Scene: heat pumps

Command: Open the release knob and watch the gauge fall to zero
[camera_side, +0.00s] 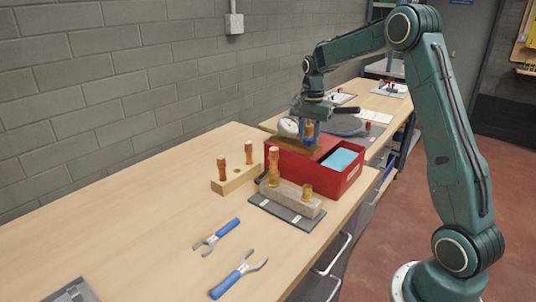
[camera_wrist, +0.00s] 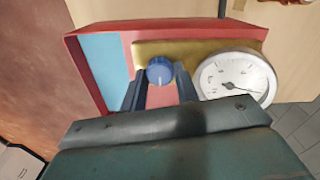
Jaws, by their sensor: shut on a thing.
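The release knob (camera_wrist: 160,66) is round and blue with a pale line on its face, set on a brass-coloured block (camera_wrist: 205,46). The block rests over the red box (camera_side: 353,178). The white round gauge (camera_wrist: 237,80) sits beside the knob on the right in the wrist view; in the side view the gauge (camera_side: 288,126) shows small at the box's far end. The gauge's dark needle points to the lower right; its figures are too small to read. My gripper (camera_wrist: 160,78) is shut on the knob, one finger on each side. My gripper (camera_side: 310,135) hides most of the knob in the side view.
A wooden block with copper fittings (camera_side: 236,180) and a grey plate with a fixture (camera_side: 288,220) stand in front of the red box. A light blue pad (camera_side: 340,160) is in the box.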

